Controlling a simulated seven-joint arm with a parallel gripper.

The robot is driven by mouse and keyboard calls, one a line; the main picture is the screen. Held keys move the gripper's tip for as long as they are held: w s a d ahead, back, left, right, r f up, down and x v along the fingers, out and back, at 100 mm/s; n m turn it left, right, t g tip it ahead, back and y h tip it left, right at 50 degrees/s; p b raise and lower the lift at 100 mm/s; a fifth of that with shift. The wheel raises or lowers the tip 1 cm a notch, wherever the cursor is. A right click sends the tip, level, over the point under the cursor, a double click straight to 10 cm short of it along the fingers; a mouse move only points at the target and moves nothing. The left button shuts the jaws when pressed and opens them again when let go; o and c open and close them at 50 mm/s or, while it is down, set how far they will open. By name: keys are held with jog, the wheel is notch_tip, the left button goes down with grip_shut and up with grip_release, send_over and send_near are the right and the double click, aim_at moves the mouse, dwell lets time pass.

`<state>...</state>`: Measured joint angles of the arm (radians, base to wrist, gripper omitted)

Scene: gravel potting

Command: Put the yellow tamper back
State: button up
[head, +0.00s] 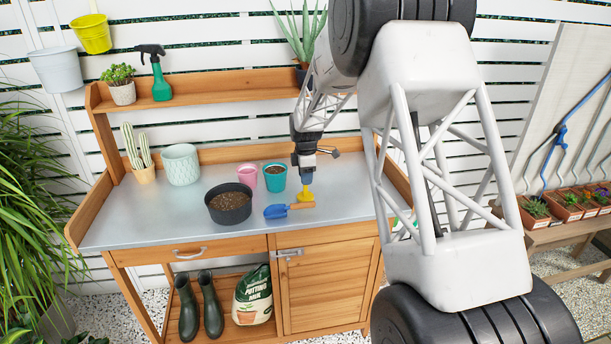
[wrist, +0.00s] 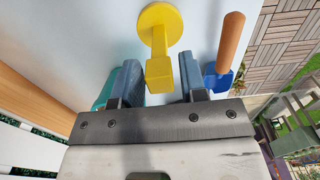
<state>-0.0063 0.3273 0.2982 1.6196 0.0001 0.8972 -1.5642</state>
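The yellow tamper (head: 305,196) is on the grey bench top, disc down and handle up, just behind the trowel. My gripper (head: 306,181) is directly above it, pointing down. In the wrist view, the tamper's square handle (wrist: 159,74) lies between the two blue-grey fingers of my gripper (wrist: 159,72). The fingers are apart, with a clear gap on the right side of the handle; the left finger is closer to it. The round disc (wrist: 160,20) shows beyond the fingertips.
A blue trowel (head: 276,211) with an orange handle lies close in front of the tamper. A teal pot (head: 275,177), a pink pot (head: 247,176) and a dark pot of soil (head: 229,204) stand to the left. The bench's front left (head: 150,225) is clear.

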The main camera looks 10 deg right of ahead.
jog(key=shift+o, duration=1)
notch_tip(320, 180, up, 12)
jog(key=shift+r, duration=0.15)
dwell(0.7)
